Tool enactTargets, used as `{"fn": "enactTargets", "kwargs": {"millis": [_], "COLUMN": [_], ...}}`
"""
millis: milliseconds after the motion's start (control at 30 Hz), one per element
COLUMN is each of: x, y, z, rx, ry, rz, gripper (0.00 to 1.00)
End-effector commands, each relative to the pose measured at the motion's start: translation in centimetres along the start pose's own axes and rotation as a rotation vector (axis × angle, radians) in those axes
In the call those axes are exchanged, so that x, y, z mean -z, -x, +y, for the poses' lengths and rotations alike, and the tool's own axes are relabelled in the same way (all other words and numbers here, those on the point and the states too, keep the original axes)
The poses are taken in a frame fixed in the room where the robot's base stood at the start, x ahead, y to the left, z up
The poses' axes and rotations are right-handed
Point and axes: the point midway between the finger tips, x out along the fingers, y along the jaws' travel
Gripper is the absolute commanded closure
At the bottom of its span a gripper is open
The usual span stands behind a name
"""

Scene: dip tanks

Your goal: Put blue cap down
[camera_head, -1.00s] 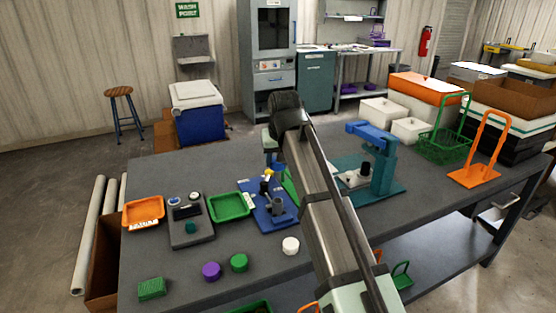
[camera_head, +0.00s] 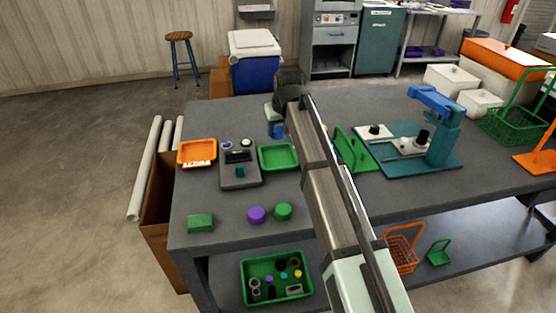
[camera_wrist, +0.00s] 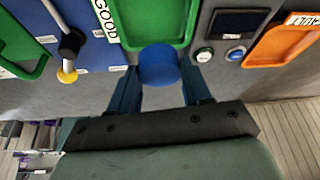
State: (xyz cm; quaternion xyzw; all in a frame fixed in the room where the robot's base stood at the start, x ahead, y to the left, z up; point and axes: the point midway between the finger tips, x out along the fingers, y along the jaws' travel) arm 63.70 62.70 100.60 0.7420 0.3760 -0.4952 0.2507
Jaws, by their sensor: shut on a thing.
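The blue cap (camera_wrist: 158,66) is round and sits between my two finger tips in the wrist view. My gripper (camera_wrist: 160,84) is shut on it. In the head view my gripper (camera_head: 277,124) is behind the green tray (camera_head: 278,157), near the far edge of the bench. A bit of blue at its tip there is too small to split into cap and fingers. In the wrist view the cap overlaps the edge of the green tray (camera_wrist: 151,40), which carries a GOOD label. I cannot tell the cap's height above the bench.
An orange tray (camera_head: 197,152) and a grey tester (camera_head: 239,168) with buttons stand left of the green tray. A purple cap (camera_head: 256,215), a green cap (camera_head: 283,211) and a green block (camera_head: 200,223) lie at the front. The blue fixture (camera_wrist: 88,45) shows in the wrist view.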

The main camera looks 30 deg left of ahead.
Motion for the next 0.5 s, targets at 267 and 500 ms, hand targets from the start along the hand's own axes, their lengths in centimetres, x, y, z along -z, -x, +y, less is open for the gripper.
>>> {"fn": "enactTargets", "kwargs": {"millis": [267, 500], "x": [-0.7, -2.1], "y": [-1.5, -5.0], "z": [0.0, 0.0], "rx": [0.017, 0.017], "ry": [0.042, 0.041], "rz": [-0.001, -0.002], "gripper": [0.80, 0.80]}}
